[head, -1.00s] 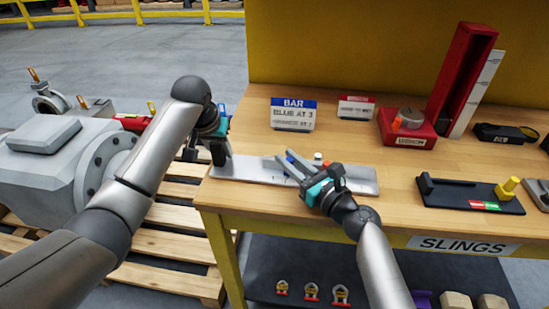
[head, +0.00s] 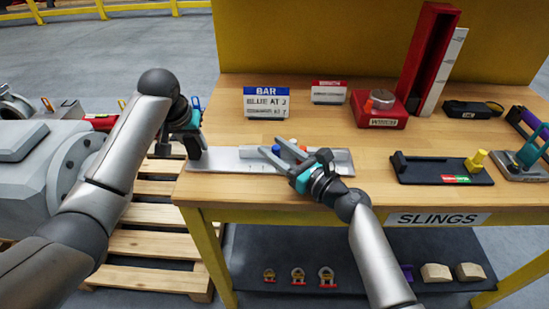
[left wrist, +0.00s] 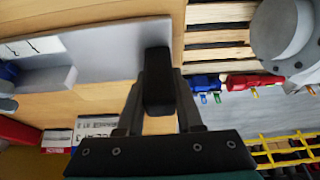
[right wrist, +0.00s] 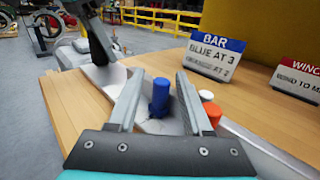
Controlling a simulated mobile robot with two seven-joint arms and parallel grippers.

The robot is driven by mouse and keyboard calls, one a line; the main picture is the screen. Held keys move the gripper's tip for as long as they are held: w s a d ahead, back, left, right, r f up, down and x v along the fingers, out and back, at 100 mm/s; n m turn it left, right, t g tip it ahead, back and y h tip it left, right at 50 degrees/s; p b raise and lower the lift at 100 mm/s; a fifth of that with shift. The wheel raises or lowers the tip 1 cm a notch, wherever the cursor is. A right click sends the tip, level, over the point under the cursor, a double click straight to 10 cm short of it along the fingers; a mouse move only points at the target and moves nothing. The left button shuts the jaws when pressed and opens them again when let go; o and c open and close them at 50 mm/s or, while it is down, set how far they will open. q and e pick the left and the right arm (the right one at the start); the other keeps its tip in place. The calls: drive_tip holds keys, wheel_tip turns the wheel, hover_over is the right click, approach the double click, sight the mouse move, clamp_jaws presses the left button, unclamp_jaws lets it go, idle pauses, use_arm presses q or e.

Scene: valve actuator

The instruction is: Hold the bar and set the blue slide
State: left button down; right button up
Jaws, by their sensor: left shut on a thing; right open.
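The long grey metal bar (head: 225,160) lies along the table's front edge. My left gripper (head: 190,143) is shut on the dark upright grip at the bar's left end; the left wrist view shows this dark post (left wrist: 158,80) between the fingers. The blue slide's knob (right wrist: 160,97) stands upright on the bar, seen between the spread fingers of my right gripper (right wrist: 158,80). That gripper is open; I cannot tell whether a finger touches the knob. An orange knob (right wrist: 211,112) and a white one (right wrist: 204,96) are just right of the fingers.
A BAR sign (head: 266,102) behind the bar reads "BLUE AT 3"; its lower line is unclear. A red winch block (head: 380,108), a tall red channel (head: 422,60) and a black fixture (head: 440,168) stand to the right. Bare tabletop lies between the bar and signs.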

drive_tip(key=a, duration=0.6)
drive_tip(key=shift+s+f, duration=0.1)
drive_tip(key=shift+s, duration=0.1)
drive_tip(key=v, duration=1.1)
drive_tip(key=s+a+f+n+g+y, duration=0.4)
drive_tip(key=s+a+n+g, duration=0.3)
drive_tip(key=s, duration=0.1)
drive_tip(key=s+d+f+n+g+h, duration=0.1)
drive_tip(key=f+h, duration=0.1)
drive_tip(key=f, duration=0.7)
drive_tip(key=s+d+f+n+g+h, duration=0.1)
drive_tip(key=s+f+n+g+h, duration=0.1)
drive_tip(key=f, duration=0.7)
drive_tip(key=shift+s+d+n+h, duration=0.2)
drive_tip(key=shift+n+h, duration=0.1)
drive_tip(key=shift+h, duration=0.5)
drive_tip(key=shift+a+r, duration=0.1)
drive_tip(key=shift+r, duration=0.1)
